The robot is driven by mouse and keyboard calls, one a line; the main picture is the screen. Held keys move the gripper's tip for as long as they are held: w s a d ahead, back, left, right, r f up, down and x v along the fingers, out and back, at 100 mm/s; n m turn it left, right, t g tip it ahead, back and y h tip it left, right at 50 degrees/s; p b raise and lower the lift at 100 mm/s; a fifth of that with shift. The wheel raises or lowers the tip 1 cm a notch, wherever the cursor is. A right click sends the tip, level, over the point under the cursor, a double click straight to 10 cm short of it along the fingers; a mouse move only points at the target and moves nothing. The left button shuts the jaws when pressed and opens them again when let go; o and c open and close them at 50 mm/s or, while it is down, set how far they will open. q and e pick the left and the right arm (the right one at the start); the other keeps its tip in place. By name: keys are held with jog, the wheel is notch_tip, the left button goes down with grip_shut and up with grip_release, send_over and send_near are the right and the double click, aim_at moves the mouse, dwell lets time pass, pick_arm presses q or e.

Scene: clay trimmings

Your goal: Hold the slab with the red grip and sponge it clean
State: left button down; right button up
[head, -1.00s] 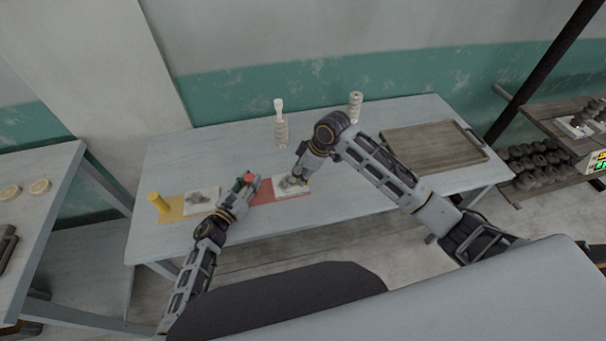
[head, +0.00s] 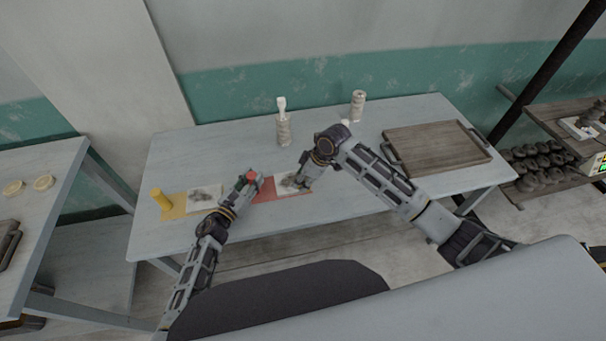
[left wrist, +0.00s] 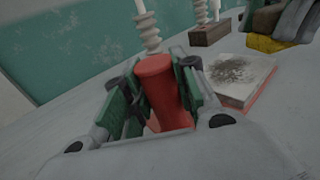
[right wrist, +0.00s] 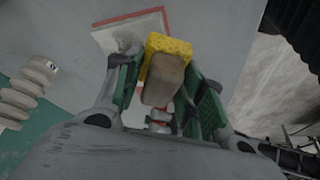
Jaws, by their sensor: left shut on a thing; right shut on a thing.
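A pale slab (head: 292,184) with a dark grey smear lies on a red mat (head: 264,191) on the table; the left wrist view shows it too (left wrist: 243,92). My left gripper (head: 250,180) is shut on the upright red grip (left wrist: 163,90), left of the slab. My right gripper (head: 302,182) is shut on a sponge (right wrist: 168,62), yellow with a brownish back, at the slab's right end. Whether the sponge touches the slab, I cannot tell. The smear (left wrist: 240,70) is clearly visible.
A second smeared slab (head: 204,198) lies on a yellow mat (head: 174,208) with a yellow grip (head: 161,200) to the left. Two ribbed pale pieces (head: 284,130) (head: 357,104) stand behind. A wooden tray (head: 437,147) is at the right.

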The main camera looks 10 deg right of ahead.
aim_at(283, 192)
notch_tip(283, 192, down, 3)
jog(key=shift+r, duration=0.1)
jog(key=shift+w+f, duration=0.35)
jog(key=shift+w, duration=0.2)
jog(key=shift+c, duration=0.5)
jog(key=shift+w, duration=4.45)
jog(key=shift+a, duration=0.95)
jog(key=shift+s+f, duration=0.1)
jog(key=shift+s, duration=4.8)
jog(key=shift+s+a, duration=0.2)
jog(key=shift+a, duration=0.75)
jog(key=shift+w+a, duration=0.15)
jog(key=shift+w, duration=5.05)
jog(key=shift+s+a, duration=0.1)
jog(key=shift+a, duration=0.8)
jog(key=shift+s, duration=4.85)
jog(key=shift+s+r, duration=0.2)
jog(key=shift+r, duration=0.05)
notch_tip(283, 192, up, 8)
